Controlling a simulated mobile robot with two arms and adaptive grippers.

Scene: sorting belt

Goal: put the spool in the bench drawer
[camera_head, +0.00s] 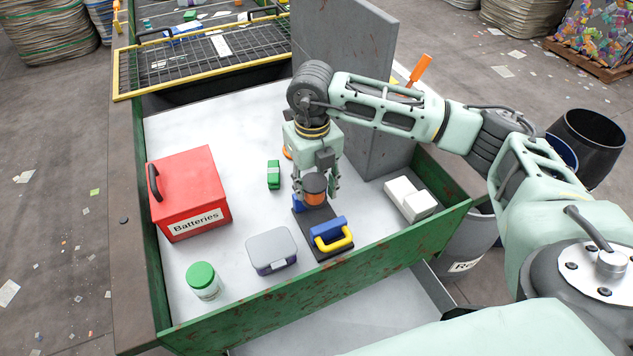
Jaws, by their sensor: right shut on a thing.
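The spool (315,198) has a dark top and a copper-orange winding. My right gripper (316,188) points down over the bench and is shut on the spool, with a finger on either side of it. The spool appears just above or at the far end of a dark plate with blue blocks; I cannot tell whether they touch. The bench drawer (340,325) is pulled out below the green front wall of the bench. Its pale floor shows, partly hidden by that wall and by my own body. My left gripper is out of view.
On the white bench top stand a red batteries box (188,195), a green-lidded jar (203,281), a grey tin (271,251), a green block (273,174), white blocks (410,199) and a yellow-handled clamp (333,240). A grey partition (345,50) rises behind my gripper.

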